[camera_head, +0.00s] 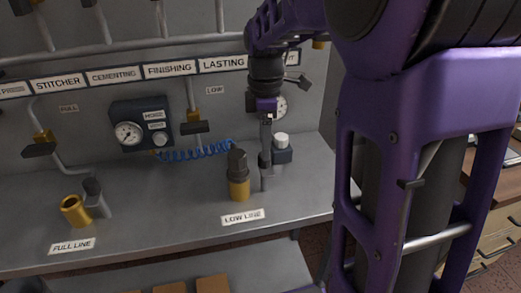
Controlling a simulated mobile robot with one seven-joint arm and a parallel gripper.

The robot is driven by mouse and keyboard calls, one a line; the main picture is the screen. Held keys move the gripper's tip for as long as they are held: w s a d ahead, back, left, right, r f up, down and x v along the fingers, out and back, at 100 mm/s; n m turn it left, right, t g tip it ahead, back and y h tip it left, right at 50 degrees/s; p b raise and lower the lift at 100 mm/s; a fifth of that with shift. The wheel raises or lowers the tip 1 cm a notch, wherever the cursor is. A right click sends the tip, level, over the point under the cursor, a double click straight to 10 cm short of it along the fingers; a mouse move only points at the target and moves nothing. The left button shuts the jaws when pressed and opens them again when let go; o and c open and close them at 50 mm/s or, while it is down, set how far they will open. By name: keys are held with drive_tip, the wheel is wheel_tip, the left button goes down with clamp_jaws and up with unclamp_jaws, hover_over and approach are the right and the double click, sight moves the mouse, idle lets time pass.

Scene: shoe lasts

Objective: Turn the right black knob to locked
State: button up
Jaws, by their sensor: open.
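A black knob (238,163) stands upright on a brass fitting (239,189) on the grey bench, behind the LOW LINE label (243,217). No lock marking on the knob is readable.
A small dark unit with a white cap (281,140) stands close behind my gripper. A blue coiled hose (195,152) runs left to a gauge box (142,125). A brass cup (74,210) lies tilted at the left. The bench's middle front is clear.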

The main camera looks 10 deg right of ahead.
sight(266, 164)
drive_tip(key=shift+f, duration=1.8)
clamp_jaws()
